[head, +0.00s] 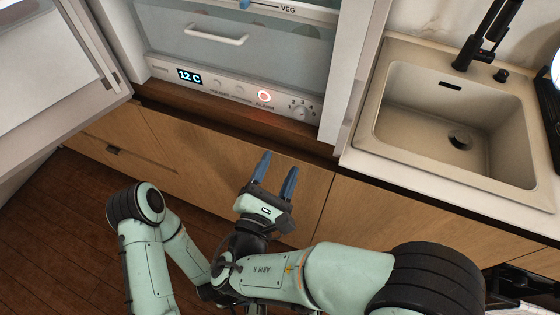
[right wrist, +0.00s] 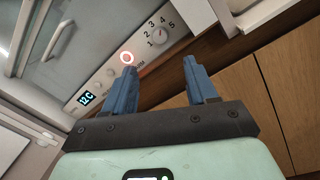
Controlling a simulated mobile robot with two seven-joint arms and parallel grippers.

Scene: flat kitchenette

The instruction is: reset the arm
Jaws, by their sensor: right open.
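My right gripper (head: 275,178) is open and empty, with its two blue fingers pointing up toward the fridge's control panel. It stands in front of the wooden cabinet fronts, below the panel. In the right wrist view its blue fingers (right wrist: 160,85) are spread apart with nothing between them, and the panel shows beyond them. My right arm (head: 330,275) reaches in from the lower right. A pale green link of my left arm (head: 145,255) shows at the lower left, but the left gripper is not seen.
The open fridge (head: 235,60) has a lit panel (head: 225,88) reading 12 C with a red alarm light (head: 264,95). Its door (head: 50,80) stands open at left. A sink (head: 450,120) with a black faucet (head: 487,40) is at right. Wooden cabinets (head: 300,195) lie below.

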